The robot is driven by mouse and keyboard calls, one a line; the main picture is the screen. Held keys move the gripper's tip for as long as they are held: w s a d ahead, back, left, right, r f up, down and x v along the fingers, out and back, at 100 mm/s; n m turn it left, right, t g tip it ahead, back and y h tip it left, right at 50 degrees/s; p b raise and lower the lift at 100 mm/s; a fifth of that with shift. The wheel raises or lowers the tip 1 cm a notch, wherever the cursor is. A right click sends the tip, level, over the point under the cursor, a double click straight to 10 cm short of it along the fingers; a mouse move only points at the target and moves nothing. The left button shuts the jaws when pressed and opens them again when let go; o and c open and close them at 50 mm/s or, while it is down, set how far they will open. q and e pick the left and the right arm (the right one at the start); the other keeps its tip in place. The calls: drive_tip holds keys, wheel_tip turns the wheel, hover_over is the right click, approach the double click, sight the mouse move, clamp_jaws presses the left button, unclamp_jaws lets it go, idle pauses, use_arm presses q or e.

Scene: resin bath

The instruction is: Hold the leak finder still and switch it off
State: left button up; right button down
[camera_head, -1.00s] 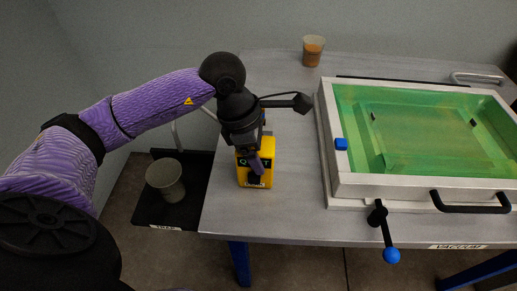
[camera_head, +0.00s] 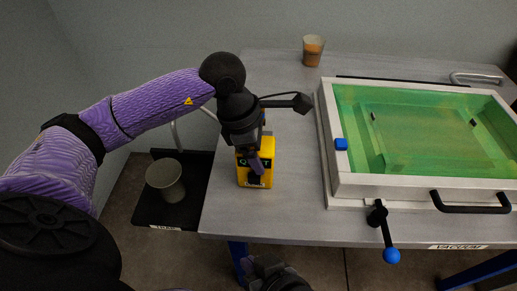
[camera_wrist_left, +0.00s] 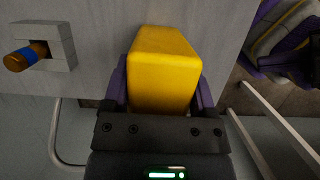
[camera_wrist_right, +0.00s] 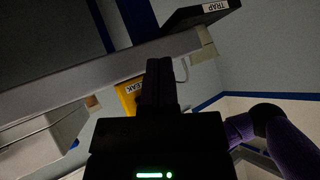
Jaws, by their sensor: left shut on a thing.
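The leak finder is a yellow block (camera_head: 267,150) near the table's front left edge, with a dark panel and some green marking partly covered by my gripper. My left gripper (camera_head: 257,163) is shut on it from above, one purple finger across its front. In the left wrist view the yellow body (camera_wrist_left: 165,70) sits between the two purple fingers. My right gripper (camera_head: 273,272) shows low in the head view, below and in front of the table edge. In the right wrist view its dark fingers (camera_wrist_right: 158,75) look closed together, with the leak finder (camera_wrist_right: 127,98) beyond them. I cannot make out the switch.
A metal-framed bath (camera_head: 330,185) with green liquid fills the table's right, with a blue-knobbed lever (camera_head: 391,255) at its front. A cup of brown liquid (camera_head: 313,50) stands at the back. A grey cup (camera_head: 166,180) sits on the low black shelf (camera_head: 150,212).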

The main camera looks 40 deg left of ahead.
sight(249, 183)
drive_tip(key=shift+t+y, duration=0.8)
drive_tip(key=shift+y, duration=0.1)
drive_tip(key=w+a+r, duration=0.1)
drive_tip(key=w+a, duration=0.1)
drive_tip(key=w, duration=0.1)
drive_tip(key=w+a+r, duration=0.2)
drive_tip(key=w, duration=0.1)
drive_tip(key=w+a+r, duration=0.1)
drive_tip(key=w+a, duration=0.1)
drive_tip(key=w, duration=0.1)
drive_tip(key=shift+w+a+r, duration=0.1)
drive_tip(key=shift+w+r, duration=0.1)
drive_tip(key=shift+w, duration=0.05)
drive_tip(key=shift+w, duration=0.1)
idle(0.7)
drive_tip(key=shift+w+a, duration=0.2)
drive_tip(key=shift+w, duration=0.1)
drive_tip(key=shift+s, duration=0.1)
use_arm(q)
drive_tip(key=o, duration=1.3)
use_arm(e)
drive_tip(key=s+d, duration=0.1)
drive_tip(key=s, duration=0.1)
drive_tip(key=s+d, duration=0.1)
drive_tip(key=s, duration=0.1)
drive_tip(key=s+d, duration=0.1)
drive_tip(key=shift+s+d, duration=0.25)
drive_tip(key=shift+s, duration=0.15)
